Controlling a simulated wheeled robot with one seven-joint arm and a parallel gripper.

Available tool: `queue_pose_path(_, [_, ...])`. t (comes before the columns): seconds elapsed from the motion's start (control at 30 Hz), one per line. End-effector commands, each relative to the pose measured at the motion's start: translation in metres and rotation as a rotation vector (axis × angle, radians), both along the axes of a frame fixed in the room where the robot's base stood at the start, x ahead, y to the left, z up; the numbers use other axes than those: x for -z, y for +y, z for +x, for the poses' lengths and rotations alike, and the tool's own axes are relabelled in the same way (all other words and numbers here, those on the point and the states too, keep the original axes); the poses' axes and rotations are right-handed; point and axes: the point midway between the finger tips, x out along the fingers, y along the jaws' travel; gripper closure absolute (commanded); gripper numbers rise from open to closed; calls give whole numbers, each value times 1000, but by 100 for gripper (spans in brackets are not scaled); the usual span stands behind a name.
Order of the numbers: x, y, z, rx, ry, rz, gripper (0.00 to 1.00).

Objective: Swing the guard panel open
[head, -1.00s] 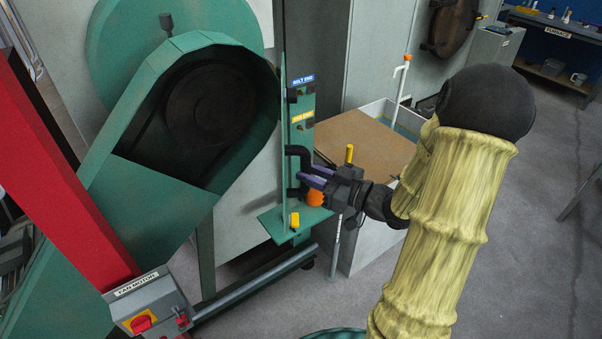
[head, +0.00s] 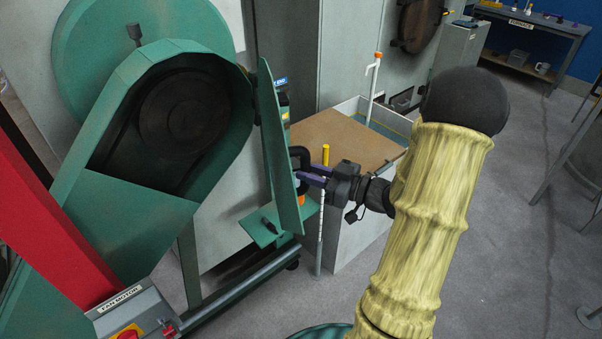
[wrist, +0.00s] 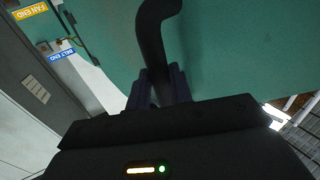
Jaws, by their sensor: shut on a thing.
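The guard panel (head: 277,150) is a tall, narrow-looking green plate in the head view, standing out at an angle from the right side of the green housing. Its black bow handle (head: 299,154) is on the panel's right-hand side. My gripper (head: 310,176), with purple fingers, is shut on this handle from the right. In the wrist view the green panel (wrist: 235,50) fills the upper middle, and the black handle (wrist: 153,40) runs down between my gripper's fingers (wrist: 160,88). The handle's lower part is hidden by the gripper.
The green housing (head: 224,148) stands open at left with a dark wheel inside. A green ledge (head: 262,228) lies below the panel. A brown-topped bin (head: 345,140) stands behind my gripper. The fan motor switch box (head: 130,312) is at lower left.

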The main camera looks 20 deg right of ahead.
Motion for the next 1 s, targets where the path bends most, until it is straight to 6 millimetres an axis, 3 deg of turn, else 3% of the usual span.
queue_pose_path(0.5, [0,-46,-2,4,2,-3,98])
queue_pose_path(0.77, [2,-47,-2,2,4,-2,98])
queue_pose_path(0.8, [2,-47,-3,2,4,-1,74])
queue_pose_path(0.9, [2,-47,-3,2,4,0,55])
queue_pose_path(1.0, [1,-47,-3,1,2,-1,53])
